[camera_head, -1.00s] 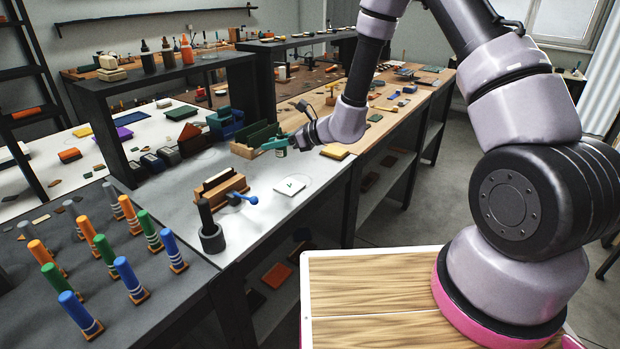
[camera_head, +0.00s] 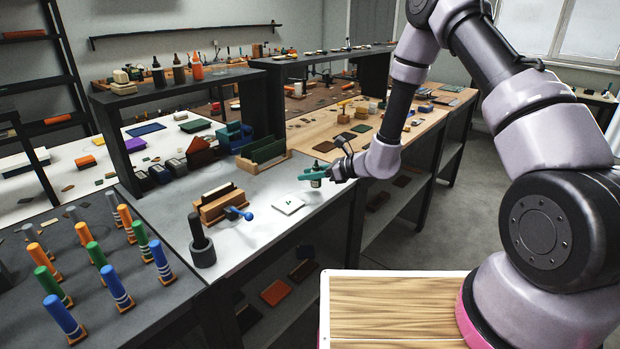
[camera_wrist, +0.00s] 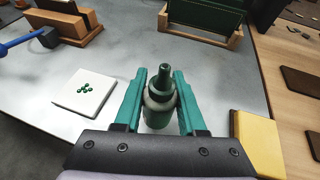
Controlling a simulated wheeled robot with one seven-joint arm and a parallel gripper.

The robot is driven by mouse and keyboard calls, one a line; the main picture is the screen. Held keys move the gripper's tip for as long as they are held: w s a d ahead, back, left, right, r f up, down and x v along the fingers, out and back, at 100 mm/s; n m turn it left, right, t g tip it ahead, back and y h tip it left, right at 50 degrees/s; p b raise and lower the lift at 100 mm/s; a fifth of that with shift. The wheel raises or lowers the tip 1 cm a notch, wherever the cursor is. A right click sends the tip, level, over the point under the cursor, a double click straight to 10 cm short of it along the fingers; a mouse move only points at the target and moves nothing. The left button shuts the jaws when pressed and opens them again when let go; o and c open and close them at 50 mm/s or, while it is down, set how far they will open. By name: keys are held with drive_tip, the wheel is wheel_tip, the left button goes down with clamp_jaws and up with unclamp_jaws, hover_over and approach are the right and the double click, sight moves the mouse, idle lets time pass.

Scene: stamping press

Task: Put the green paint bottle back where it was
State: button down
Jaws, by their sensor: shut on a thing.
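The green paint bottle (camera_wrist: 160,104) is upright between the two teal fingers of my gripper (camera_wrist: 160,88) in the wrist view. My gripper is shut on it. In the head view my gripper (camera_head: 315,172) holds the bottle (camera_head: 316,180) at the right part of the grey tabletop (camera_head: 262,187), near its front edge. Whether the bottle's base touches the table I cannot tell. A white square (camera_wrist: 84,93) with green dots lies to the left of the bottle; it also shows in the head view (camera_head: 288,205).
A yellow block (camera_wrist: 256,140) lies right of my gripper. A wooden rack with green plates (camera_head: 265,152) stands behind. A wooden holder (camera_head: 217,204) with a blue-headed tool and a dark pestle-like piece in a cup (camera_head: 202,250) stand at the left.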

drive_tip(key=shift+f, duration=0.55)
drive_tip(key=shift+f, duration=0.15)
drive_tip(key=shift+c, duration=2.4)
unclamp_jaws()
